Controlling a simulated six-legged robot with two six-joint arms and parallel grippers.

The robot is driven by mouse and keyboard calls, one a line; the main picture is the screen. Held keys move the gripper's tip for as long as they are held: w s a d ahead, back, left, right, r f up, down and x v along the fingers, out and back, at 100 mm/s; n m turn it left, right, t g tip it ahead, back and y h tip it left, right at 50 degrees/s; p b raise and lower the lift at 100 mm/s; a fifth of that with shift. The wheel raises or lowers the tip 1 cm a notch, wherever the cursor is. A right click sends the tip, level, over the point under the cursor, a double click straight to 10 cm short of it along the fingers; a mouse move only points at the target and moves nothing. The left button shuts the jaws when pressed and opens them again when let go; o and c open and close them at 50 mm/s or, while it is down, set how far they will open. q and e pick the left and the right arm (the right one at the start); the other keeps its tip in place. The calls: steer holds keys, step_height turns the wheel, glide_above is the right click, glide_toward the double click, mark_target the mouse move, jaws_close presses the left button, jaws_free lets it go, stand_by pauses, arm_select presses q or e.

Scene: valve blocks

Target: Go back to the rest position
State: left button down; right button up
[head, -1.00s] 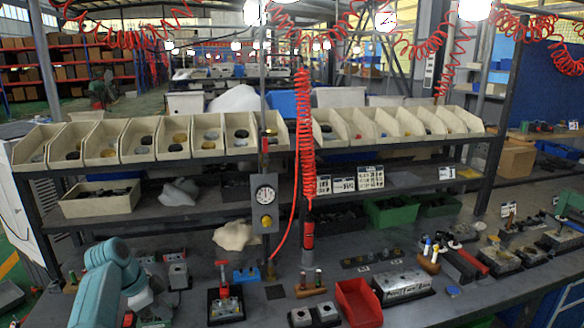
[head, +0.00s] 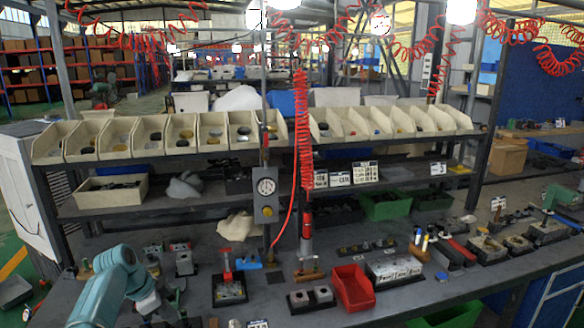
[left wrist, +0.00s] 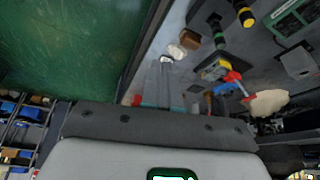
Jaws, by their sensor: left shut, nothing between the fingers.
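My left arm comes in at the lower left of the head view, bent downward at a teal joint. Its left gripper (head: 150,303) hangs low over the near left part of the bench. In the left wrist view, the narrow fingers (left wrist: 165,82) are together with nothing between them. Grey valve blocks (head: 183,262) stand on the bench to the right of the arm. My right gripper is not in view.
A shelf with cream bins (head: 150,135) rises behind. A red coiled hose (head: 304,130) hangs in the middle.

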arm_select(q)
steer(key=s+d+f+n+b, duration=0.1)
steer(key=s+d+f+n, duration=0.2)
steer(key=f, duration=0.4)
steer(key=s+d+f+n+g, duration=0.1)
steer(key=s+d+f, duration=0.1)
steer(key=d+f, duration=0.35)
steer(key=s+d+f+n+b, duration=0.1)
steer(key=s+d+f+n, duration=0.15)
steer(key=f, duration=0.65)
steer(key=s+d+f+n, duration=0.1)
steer(key=s+d+n, duration=0.1)
steer(key=s, duration=0.8)
steer(key=s+d+f+n+b, duration=0.1)
steer(key=s+d+f+n, duration=0.1)
steer(key=s, duration=0.7)
steer(key=s+d+f+n+g, duration=0.1)
steer(key=s+d+f+n, duration=0.1)
steer(key=s, duration=0.8)
steer(key=shift+s+d+n, duration=0.3)
steer(key=shift+d+n, duration=0.55)
steer(key=shift+d, duration=0.3)
